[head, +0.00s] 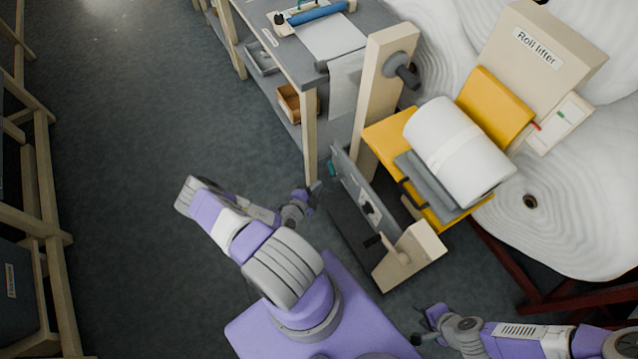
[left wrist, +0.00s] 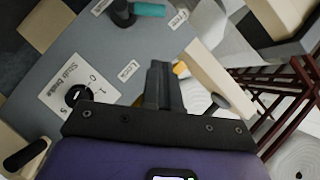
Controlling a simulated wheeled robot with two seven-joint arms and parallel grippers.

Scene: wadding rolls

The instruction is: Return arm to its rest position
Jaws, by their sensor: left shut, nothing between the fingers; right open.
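My left arm reaches in from the lower middle of the head view. Its gripper (head: 314,187) is close to the left edge of the roll lifter's grey control panel (head: 352,185); I cannot tell there whether they touch. In the left wrist view the left fingers (left wrist: 163,80) are shut together with nothing between them, in front of the grey panel (left wrist: 75,55) with its labels, a black knob and a teal-handled lever. My right gripper (head: 424,326) is open and empty at the bottom right of the head view, above the dark floor.
A white wadding roll (head: 460,150) lies on the lifter's yellow cradle (head: 385,137). A grey-topped workbench (head: 295,62) stands behind, with a wooden post beside it. Big white rolls (head: 585,195) and a dark red frame (head: 505,262) are at right. Floor at left is clear.

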